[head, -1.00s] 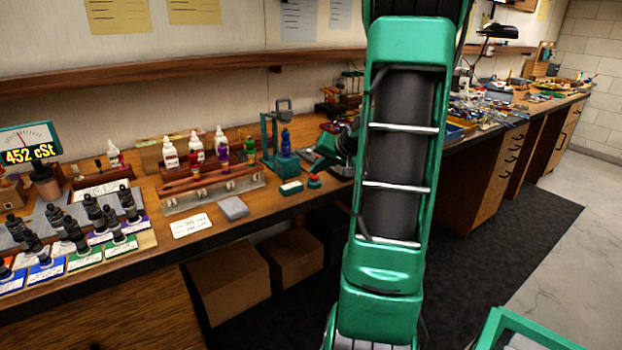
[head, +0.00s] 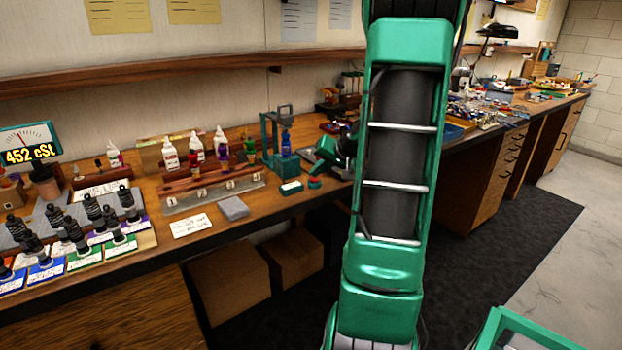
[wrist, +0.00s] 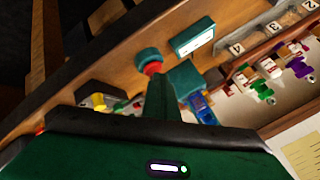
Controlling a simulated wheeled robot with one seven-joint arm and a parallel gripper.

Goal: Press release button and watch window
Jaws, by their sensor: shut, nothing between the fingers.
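The release button (head: 314,183) is a small red cap on a teal base near the bench's front edge. My gripper (head: 322,160) is shut and empty, its tip right over the button. In the wrist view, my shut fingers (wrist: 158,85) reach up to the red button (wrist: 152,69); I cannot tell whether they press it. The window (head: 291,188) is a small pale panel in a teal frame beside the button. It also shows in the wrist view (wrist: 195,38), its content too small to read. A blue damper (head: 286,143) stands upright in the teal stand (head: 267,140) behind.
A numbered rack (head: 215,192) with bottles stands left of the window. A grey block (head: 233,208) and white note card (head: 191,226) lie before it. A meter (head: 30,145) reading 452 cSt is at far left. Parts clutter the bench at right.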

